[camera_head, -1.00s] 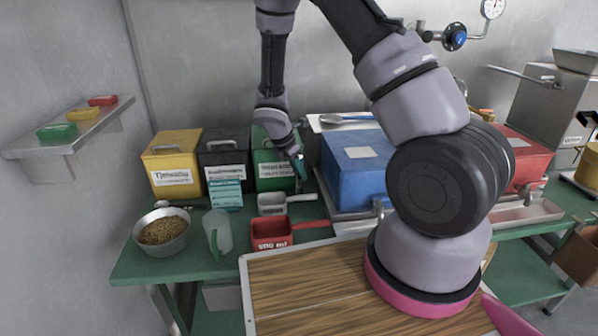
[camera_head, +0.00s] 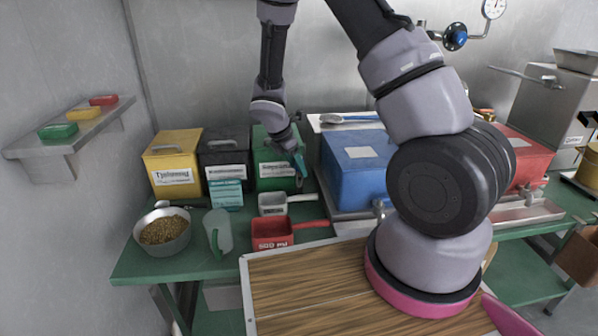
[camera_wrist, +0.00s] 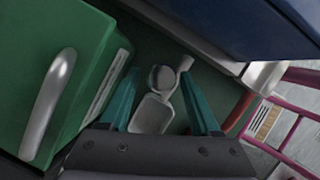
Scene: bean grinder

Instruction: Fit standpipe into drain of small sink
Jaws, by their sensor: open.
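My gripper (camera_head: 301,166) hangs beside the green box, above the green table. In the wrist view my gripper (camera_wrist: 160,80) is open, with its two teal fingers apart. Between them is a round grey metal end (camera_wrist: 162,78), which may be the top of the standpipe seen from above; nothing visibly touches it. The pale scoop (camera_wrist: 152,114) lies below it on the table. In the head view I cannot clearly make out the standpipe. A metal basin (camera_head: 520,212) with a tap at the right may be the small sink; its drain is hidden.
The green box (camera_head: 272,175) and blue box (camera_head: 356,168) flank my gripper closely. The red scoop (camera_head: 272,232), pale scoop (camera_head: 273,203), clear jug (camera_head: 217,232) and bowl of beans (camera_head: 162,232) stand in front. A red box (camera_head: 528,160) stands at the right.

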